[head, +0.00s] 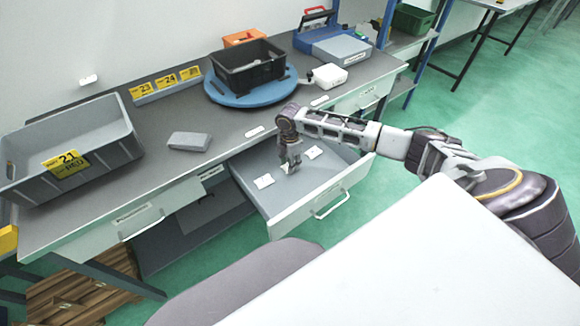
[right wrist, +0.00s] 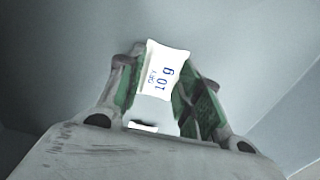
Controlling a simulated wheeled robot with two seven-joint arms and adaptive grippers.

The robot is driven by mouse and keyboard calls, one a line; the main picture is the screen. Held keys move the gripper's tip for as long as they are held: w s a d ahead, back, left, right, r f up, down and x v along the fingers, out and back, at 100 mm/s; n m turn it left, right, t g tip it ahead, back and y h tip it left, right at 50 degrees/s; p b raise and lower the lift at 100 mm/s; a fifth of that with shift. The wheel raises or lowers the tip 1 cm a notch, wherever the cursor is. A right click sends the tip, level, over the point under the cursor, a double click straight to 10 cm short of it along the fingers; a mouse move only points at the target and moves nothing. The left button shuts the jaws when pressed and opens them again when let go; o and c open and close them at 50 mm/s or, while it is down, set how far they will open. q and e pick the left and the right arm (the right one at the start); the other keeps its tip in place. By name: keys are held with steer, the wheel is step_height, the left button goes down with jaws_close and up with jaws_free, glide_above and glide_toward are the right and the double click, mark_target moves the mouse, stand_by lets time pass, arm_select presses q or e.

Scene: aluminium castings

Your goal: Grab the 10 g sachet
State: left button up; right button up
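The white 10 g sachet (right wrist: 165,72) shows in the right wrist view, its blue print "DRY 10 g" facing the camera. It fills the gap between the fingers of my right gripper (right wrist: 167,82), which look closed against its two sides. In the head view this gripper (head: 290,168) points down into the open drawer (head: 290,195), low over its floor; the sachet there is mostly hidden by the fingers. Whether it touches the drawer floor is unclear. Two other white sachets lie flat in the drawer, one to the left (head: 264,181) and one to the right (head: 313,152). My left gripper is out of view.
The drawer's front wall and handle (head: 331,205) stand on the near side. On the workbench above are a grey bin (head: 110,122), a grey block (head: 189,141), and a black crate (head: 270,82) on a blue turntable (head: 222,98). A grey chair-like surface (head: 240,285) is in front.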

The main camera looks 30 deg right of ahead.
steer(key=shift+c, duration=0.8)
